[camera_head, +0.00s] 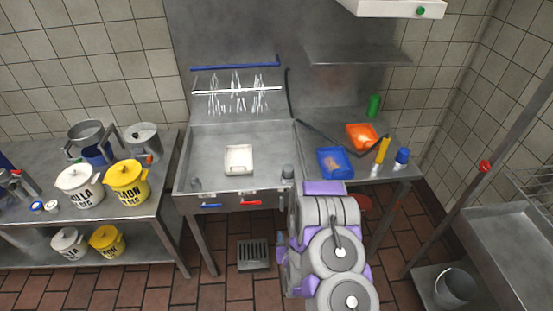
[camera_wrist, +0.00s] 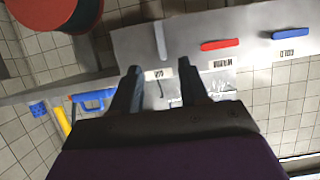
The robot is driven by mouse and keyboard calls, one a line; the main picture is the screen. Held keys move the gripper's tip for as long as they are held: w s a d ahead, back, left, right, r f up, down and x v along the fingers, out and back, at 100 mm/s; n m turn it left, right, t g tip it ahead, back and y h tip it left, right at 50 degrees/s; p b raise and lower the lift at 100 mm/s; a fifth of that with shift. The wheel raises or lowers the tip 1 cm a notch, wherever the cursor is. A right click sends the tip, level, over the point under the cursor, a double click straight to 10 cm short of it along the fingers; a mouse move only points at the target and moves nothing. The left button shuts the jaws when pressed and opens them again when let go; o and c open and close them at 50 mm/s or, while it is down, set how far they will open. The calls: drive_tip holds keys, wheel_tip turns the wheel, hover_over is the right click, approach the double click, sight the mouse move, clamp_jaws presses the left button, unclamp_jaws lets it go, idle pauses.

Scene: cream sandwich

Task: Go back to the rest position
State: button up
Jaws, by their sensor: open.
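My gripper (camera_wrist: 159,92) shows in the wrist view with its two dark fingers apart and nothing between them. Behind the fingers is the front of the metal sink table, with a red handle (camera_wrist: 222,44) and a blue handle (camera_wrist: 292,35). In the head view my grey and purple arm is folded at the lower middle, in front of the table's right part. The gripper's fingers are hidden there. The same red handle (camera_head: 251,203) and blue handle (camera_head: 210,206) are on the table's front, left of the arm.
A white tray (camera_head: 239,170) lies on the sink table. An orange tray (camera_head: 362,137), a blue tray (camera_head: 335,175) and bottles stand on the right counter. White and yellow pots (camera_head: 127,196) stand on the left table. A floor drain (camera_head: 253,253) is below.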

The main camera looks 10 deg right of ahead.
drive_tip(key=s+a+r+g+y, duration=0.15)
drive_tip(key=r+g, duration=0.25)
drive_tip(key=r, duration=0.4)
drive_tip(key=s+d+r+g, duration=0.1)
drive_tip(key=s+r+g, duration=0.15)
drive_tip(key=r, duration=0.65)
drive_tip(key=s+d+r+g, duration=0.1)
drive_tip(key=s+r+g, duration=0.2)
drive_tip(key=s+r, duration=0.3)
drive_tip(key=s+d+r+g+h, duration=0.1)
drive_tip(key=s+r, duration=0.6)
drive_tip(key=s, duration=0.8)
drive_tip(key=s+d+r+g, duration=0.2)
drive_tip(key=s+r+g, duration=0.2)
drive_tip(key=s, duration=0.7)
wheel_tip(320, 180, up, 2)
drive_tip(key=shift+d+r+g, duration=0.15)
drive_tip(key=shift+d+g, duration=0.2)
drive_tip(key=shift+h, duration=0.25)
